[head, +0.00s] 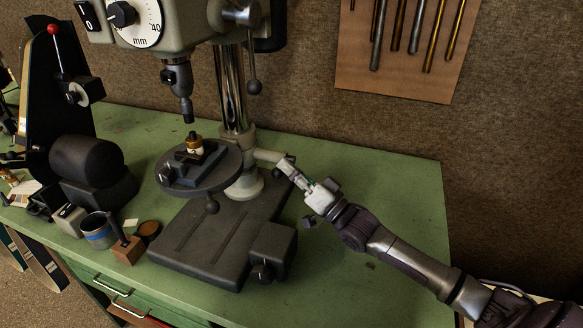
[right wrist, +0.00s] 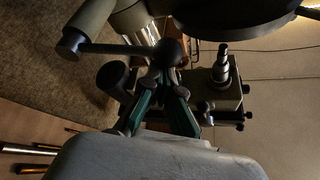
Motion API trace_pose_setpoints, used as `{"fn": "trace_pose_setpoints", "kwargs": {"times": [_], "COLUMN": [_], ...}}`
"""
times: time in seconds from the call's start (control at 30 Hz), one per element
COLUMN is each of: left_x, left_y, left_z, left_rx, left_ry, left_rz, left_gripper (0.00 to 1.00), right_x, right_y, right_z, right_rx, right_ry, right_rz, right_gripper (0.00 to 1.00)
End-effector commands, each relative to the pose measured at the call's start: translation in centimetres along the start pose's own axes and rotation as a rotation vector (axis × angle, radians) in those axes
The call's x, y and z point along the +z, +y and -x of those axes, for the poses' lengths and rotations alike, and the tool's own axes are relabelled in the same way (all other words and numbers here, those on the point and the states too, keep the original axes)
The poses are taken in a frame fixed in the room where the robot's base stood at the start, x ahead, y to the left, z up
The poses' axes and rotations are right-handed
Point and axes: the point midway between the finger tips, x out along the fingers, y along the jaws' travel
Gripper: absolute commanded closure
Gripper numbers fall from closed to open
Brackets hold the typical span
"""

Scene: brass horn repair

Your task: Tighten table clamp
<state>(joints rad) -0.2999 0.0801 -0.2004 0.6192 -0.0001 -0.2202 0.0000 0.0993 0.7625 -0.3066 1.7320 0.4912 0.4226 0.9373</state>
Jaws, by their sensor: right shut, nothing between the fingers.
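The drill press stands on the green bench, with its round dark work table (head: 226,168) carried on the column (head: 231,90). A pale clamp part (head: 266,155) sticks out to the right of the column below the table level. My right gripper (head: 287,163) reaches it from the right. In the right wrist view, a lever (right wrist: 112,48) with a dark ball knob (right wrist: 168,51) runs from a grey hub. The green-sided fingers (right wrist: 160,84) are shut and empty right by the knob; I cannot tell whether they touch it. My left gripper is out of view.
The heavy press base (head: 225,240) lies below my right gripper. A blue-banded tin (head: 98,232) stands at left. The bench's right side (head: 405,205) is clear behind my arm.

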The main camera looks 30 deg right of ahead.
Motion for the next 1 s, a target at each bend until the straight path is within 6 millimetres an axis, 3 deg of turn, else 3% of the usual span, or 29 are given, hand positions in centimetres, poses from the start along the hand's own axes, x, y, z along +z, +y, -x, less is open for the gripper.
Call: {"fn": "trace_pose_setpoints", "kwargs": {"times": [0.03,0.5,0.7,1.0], "left_x": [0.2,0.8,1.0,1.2], "left_y": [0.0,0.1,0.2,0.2], "left_z": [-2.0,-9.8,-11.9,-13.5], "left_rx": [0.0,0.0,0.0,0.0], "left_ry": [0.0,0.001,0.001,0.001], "left_rz": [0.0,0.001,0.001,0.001], "left_gripper": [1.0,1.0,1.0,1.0], "right_x": [1.2,4.3,5.0,5.4], "right_y": [0.7,2.1,2.8,3.4], "right_z": [0.6,2.3,2.7,3.0], "right_rx": [-0.022,-0.226,-0.29,-0.343], "right_ry": [-0.002,-0.002,-0.001,-0.002], "right_rz": [0.04,0.416,0.534,0.629], "right_gripper": [1.0,1.0,1.0,1.0]}}
